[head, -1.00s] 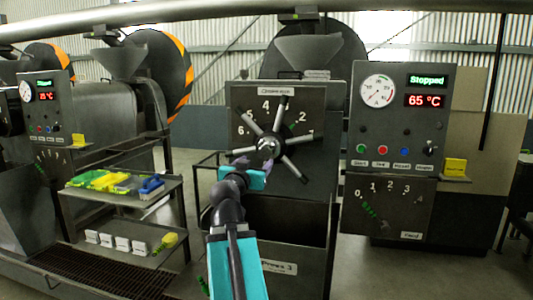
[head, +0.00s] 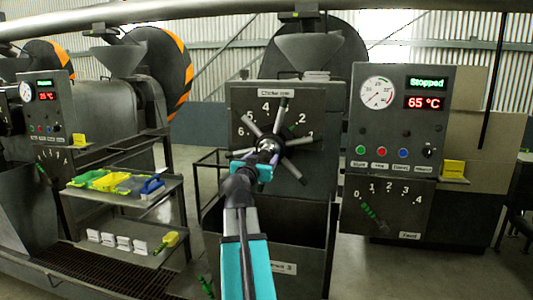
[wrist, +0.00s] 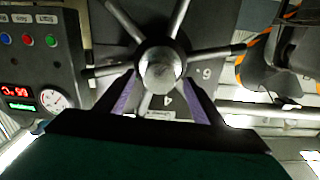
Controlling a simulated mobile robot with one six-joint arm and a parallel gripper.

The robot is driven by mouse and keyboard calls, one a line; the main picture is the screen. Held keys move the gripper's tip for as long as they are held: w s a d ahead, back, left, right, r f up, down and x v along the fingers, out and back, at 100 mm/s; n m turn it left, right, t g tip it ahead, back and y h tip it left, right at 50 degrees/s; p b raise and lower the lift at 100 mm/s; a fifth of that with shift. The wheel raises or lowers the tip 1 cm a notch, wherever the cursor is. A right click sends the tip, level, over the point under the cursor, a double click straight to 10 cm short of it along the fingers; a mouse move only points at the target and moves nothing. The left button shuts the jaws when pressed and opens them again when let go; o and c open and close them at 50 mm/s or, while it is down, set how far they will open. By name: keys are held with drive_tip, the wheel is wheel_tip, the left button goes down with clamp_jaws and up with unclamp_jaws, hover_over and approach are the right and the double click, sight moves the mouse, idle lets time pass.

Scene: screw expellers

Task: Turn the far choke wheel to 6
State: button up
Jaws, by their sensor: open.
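The choke wheel, a grey hub with several spokes (head: 293,168), stands on the dark panel of the middle machine in the head view. Numbers show around it, with 6 at the left and 4 at the top. A green mark shows just left of the 2. My gripper (head: 262,162) is in front of the hub and hides part of it. In the wrist view, which is upside down, the hub (wrist: 160,65) lies between and just beyond the purple fingers of my gripper (wrist: 161,92). The fingers are open; I cannot tell whether they touch the hub.
A control panel (head: 440,150) reading "Stopped" and 65 °C stands at right, with a 0 to 4 dial below it. At left a shelf (head: 110,200) holds green, yellow and blue items. Another machine (head: 100,110) stands behind it.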

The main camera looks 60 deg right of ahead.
sight(270, 149)
drive_tip(key=shift+p+x, duration=0.65)
drive_tip(key=shift+x, duration=2.2)
drive_tip(key=shift+a, duration=0.1)
drive_tip(key=shift+c, duration=0.3)
drive_tip(key=c, duration=1.4)
